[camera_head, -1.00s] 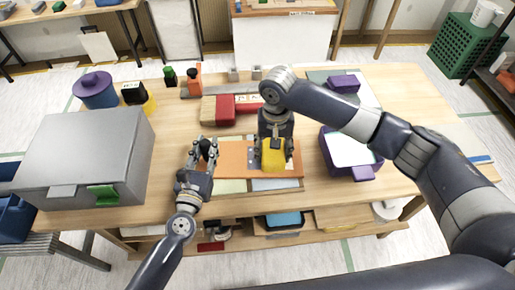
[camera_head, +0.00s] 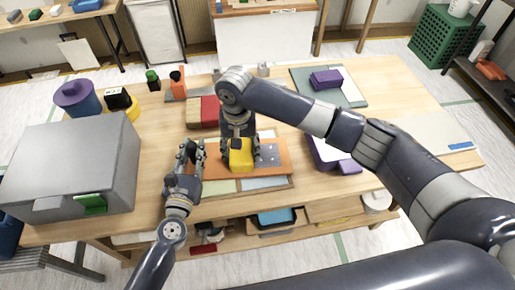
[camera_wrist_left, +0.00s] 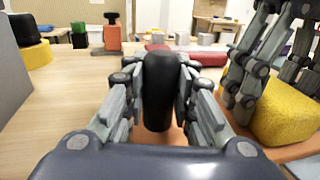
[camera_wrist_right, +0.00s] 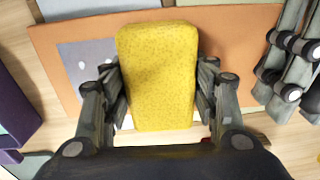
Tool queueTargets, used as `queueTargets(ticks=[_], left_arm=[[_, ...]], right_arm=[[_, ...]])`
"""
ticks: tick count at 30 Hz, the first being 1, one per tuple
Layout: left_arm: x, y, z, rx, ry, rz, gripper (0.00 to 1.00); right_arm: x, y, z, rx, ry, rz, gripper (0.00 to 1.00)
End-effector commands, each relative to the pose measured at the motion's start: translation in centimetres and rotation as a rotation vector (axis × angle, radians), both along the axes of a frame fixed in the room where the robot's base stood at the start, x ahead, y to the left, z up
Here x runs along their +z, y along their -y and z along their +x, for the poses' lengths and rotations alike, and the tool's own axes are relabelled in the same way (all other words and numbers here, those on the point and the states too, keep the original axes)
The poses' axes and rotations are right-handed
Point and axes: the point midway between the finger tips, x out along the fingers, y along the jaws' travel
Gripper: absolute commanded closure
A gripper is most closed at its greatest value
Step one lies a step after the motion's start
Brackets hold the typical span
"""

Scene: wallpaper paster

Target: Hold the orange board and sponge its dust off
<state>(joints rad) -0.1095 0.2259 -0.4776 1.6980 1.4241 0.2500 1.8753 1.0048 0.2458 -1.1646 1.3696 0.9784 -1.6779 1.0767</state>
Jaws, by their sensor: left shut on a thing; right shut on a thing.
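The orange board (camera_head: 283,152) lies flat at the table's front edge. A grey patch with pale specks (camera_head: 268,155) shows on it, right of the sponge; in the right wrist view the patch (camera_wrist_right: 82,62) is left of the sponge. My left gripper (camera_head: 191,150) is shut on an upright black handle (camera_wrist_left: 158,90) at the board's left end. My right gripper (camera_head: 238,142) is shut on the yellow sponge (camera_head: 240,158) from above. The sponge is over the board's middle and seems to touch it. What lies under the sponge is hidden.
A grey box (camera_head: 75,160) stands left of my left arm. A red block (camera_head: 209,110) lies behind the board. A purple-rimmed tray (camera_head: 318,158) is close on the right, partly behind my right arm. Pale panels (camera_head: 265,183) lie in front of the board.

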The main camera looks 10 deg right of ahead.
Motion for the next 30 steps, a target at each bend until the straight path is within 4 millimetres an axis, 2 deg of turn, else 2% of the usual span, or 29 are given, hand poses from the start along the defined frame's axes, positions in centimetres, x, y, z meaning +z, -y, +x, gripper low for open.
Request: queueTargets(ticks=[2, 3, 6, 15, 18, 25, 26, 28, 29, 30], left_arm=[[-0.5, 0.1, -0.2, -0.004, -0.008, 0.003, 1.0], [-0.5, 0.1, -0.2, -0.005, -0.008, 0.003, 1.0], [-0.5, 0.1, -0.2, -0.004, -0.008, 0.003, 1.0], [-0.5, 0.1, -0.1, -0.003, -0.008, 0.003, 1.0], [-0.5, 0.0, -0.1, -0.003, -0.008, 0.003, 1.0], [-0.5, 0.0, -0.1, -0.002, -0.009, 0.002, 1.0], [-0.5, 0.0, -0.1, -0.002, -0.009, 0.002, 1.0], [-0.5, 0.0, -0.1, -0.002, -0.009, 0.002, 1.0], [-0.5, 0.0, -0.1, -0.002, -0.009, 0.002, 1.0], [-0.5, 0.0, -0.1, -0.002, -0.009, 0.002, 1.0]], right_arm=[[-0.2, -1.7, 0.0, 0.004, -0.003, 0.004, 0.74], [0.2, -1.7, 0.1, 0.003, -0.002, 0.004, 0.74], [3.0, -1.5, 0.1, 0.004, 0.002, 0.004, 0.74], [7.5, -1.4, 0.1, 0.002, 0.002, 0.002, 0.75], [8.1, -1.4, 0.1, 0.001, 0.001, 0.001, 0.75], [8.2, -1.4, 0.1, 0.001, 0.001, 0.001, 0.75], [8.2, -1.4, 0.1, 0.001, 0.001, 0.001, 0.5], [8.2, -1.4, 0.1, 0.001, 0.001, 0.001, 0.66], [8.2, -1.4, 0.1, 0.001, 0.001, 0.001, 0.7], [8.2, -1.4, 0.1, 0.001, 0.001, 0.001, 0.71]])
